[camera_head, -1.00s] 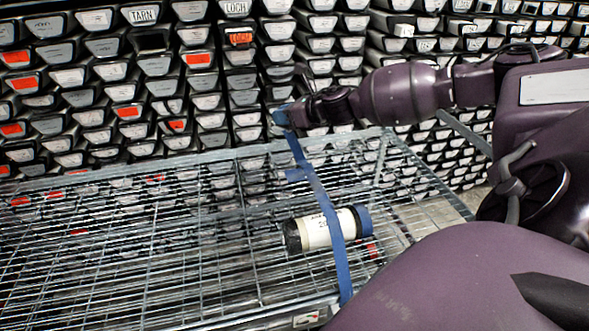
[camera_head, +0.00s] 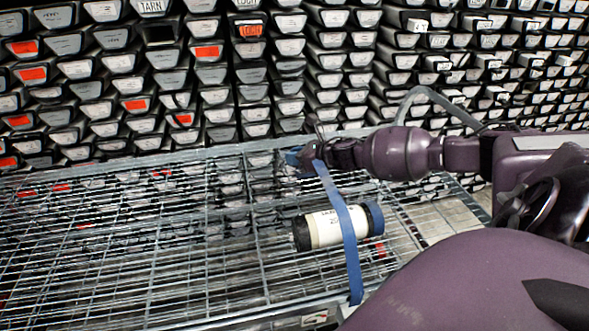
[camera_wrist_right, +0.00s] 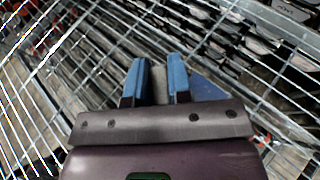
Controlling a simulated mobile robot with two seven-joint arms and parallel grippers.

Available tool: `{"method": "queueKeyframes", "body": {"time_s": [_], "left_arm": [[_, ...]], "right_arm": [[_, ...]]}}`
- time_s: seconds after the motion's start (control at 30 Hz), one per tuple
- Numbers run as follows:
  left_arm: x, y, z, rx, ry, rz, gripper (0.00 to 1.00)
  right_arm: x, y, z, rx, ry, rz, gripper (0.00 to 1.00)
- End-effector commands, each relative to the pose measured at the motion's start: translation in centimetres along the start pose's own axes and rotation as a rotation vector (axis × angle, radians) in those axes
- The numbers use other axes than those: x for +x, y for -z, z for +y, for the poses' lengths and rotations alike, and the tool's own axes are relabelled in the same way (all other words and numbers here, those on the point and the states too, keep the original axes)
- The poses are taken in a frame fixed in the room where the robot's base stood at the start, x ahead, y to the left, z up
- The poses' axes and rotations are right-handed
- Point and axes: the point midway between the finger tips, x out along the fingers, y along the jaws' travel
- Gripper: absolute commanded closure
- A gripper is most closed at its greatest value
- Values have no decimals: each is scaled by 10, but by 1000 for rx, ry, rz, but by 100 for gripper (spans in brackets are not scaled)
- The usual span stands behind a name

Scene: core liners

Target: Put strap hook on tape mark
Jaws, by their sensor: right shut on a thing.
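A blue strap (camera_head: 344,220) runs from my right gripper (camera_head: 300,160) across a lying cylinder (camera_head: 330,228) with a white label, a black end and a blue end, down to the near shelf edge. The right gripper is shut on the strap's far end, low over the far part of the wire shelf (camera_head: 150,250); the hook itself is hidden. In the right wrist view, two blue fingers (camera_wrist_right: 157,68) stand a small gap apart, with a flat blue piece (camera_wrist_right: 205,88) beside the right one, either strap or tape. I cannot clearly make out the tape mark. My left gripper is out of view.
Behind the shelf stands a wall of stacked trays (camera_head: 120,63) with white and orange labels, close to the far rail. The left part of the wire shelf is clear. My right arm comes in from the right above the shelf.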

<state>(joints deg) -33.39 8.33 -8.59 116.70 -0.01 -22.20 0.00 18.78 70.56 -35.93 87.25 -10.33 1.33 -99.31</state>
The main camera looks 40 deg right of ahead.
Motion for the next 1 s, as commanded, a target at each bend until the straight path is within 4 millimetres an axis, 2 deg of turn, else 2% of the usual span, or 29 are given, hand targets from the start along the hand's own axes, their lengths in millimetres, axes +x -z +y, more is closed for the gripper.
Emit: {"method": "queueKeyframes", "body": {"time_s": [0.13,0.4,0.8,0.83,1.0], "left_arm": [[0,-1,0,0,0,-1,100],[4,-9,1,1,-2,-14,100],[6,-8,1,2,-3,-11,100],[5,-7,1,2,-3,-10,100],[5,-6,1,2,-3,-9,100]], "right_arm": [[4,9,0,2,1,0,100],[16,40,0,3,1,1,100],[18,43,0,1,0,0,100],[18,43,0,1,0,0,78],[17,42,0,0,0,0,56]]}}
